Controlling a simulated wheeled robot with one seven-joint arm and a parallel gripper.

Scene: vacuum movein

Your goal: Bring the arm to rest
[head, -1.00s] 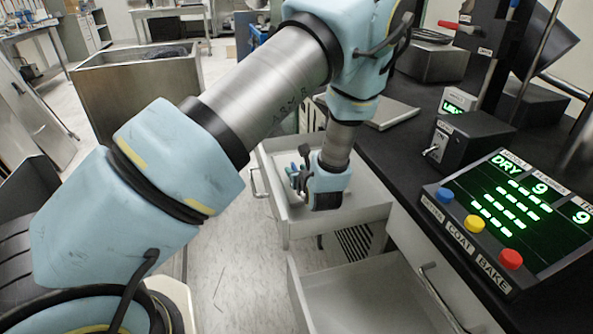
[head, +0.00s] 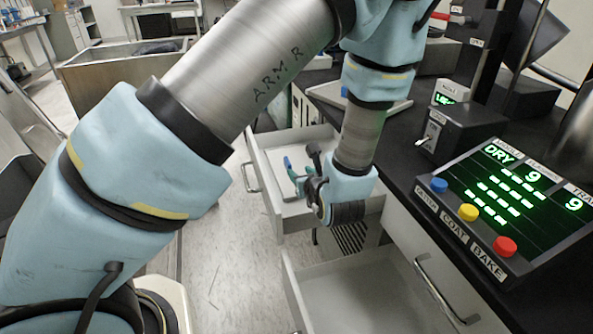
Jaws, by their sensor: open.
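My arm (head: 245,85) reaches from the lower left across the top of the head view and bends down on the right. The bare metal link carries the letters "ARM R". My gripper (head: 314,185) is at the end of the wrist, over the right part of the upper open drawer. It points away to the left and is partly hidden by the wrist. It is open, and I see nothing held in it.
The upper drawer (head: 262,190) stands open with blue and dark items inside. A lower drawer (head: 355,290) is open and looks empty. The black bench (head: 400,165) at right carries a control panel (head: 510,195) with three buttons. A metal bin (head: 120,95) stands behind. Floor is clear between.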

